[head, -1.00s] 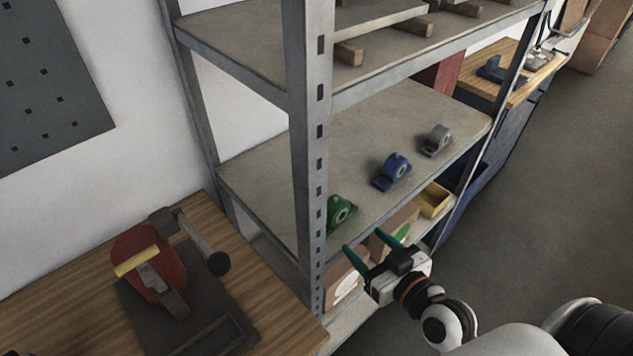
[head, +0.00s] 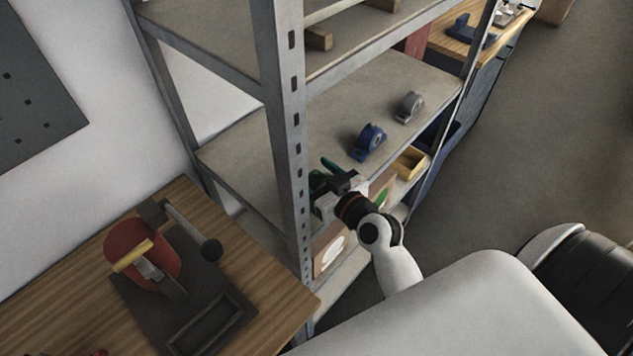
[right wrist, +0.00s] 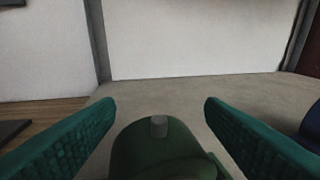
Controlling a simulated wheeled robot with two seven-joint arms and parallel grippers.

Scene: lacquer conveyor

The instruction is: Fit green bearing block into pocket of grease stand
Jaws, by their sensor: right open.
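The green bearing block (right wrist: 155,150) sits on the middle shelf between the two fingers of my right gripper (right wrist: 160,103), low in the right wrist view. The fingers are open, one on each side of it, and I see a gap at the fingertips. In the head view my right gripper (head: 326,173) is at the shelf's front edge by the post and mostly hides the block. The grease stand (head: 185,290) is on the wooden bench at the lower left, with a red pot, a lever and a raised rectangular pocket (head: 208,322) at its near end. My left gripper is out of view.
A grey steel post (head: 282,130) stands between the bench (head: 62,290) and the shelf's contents. A blue bearing block (head: 369,142) and a grey one (head: 409,107) stand farther along the shelf (head: 370,90). A yellow bin (head: 409,163) and boxes are below.

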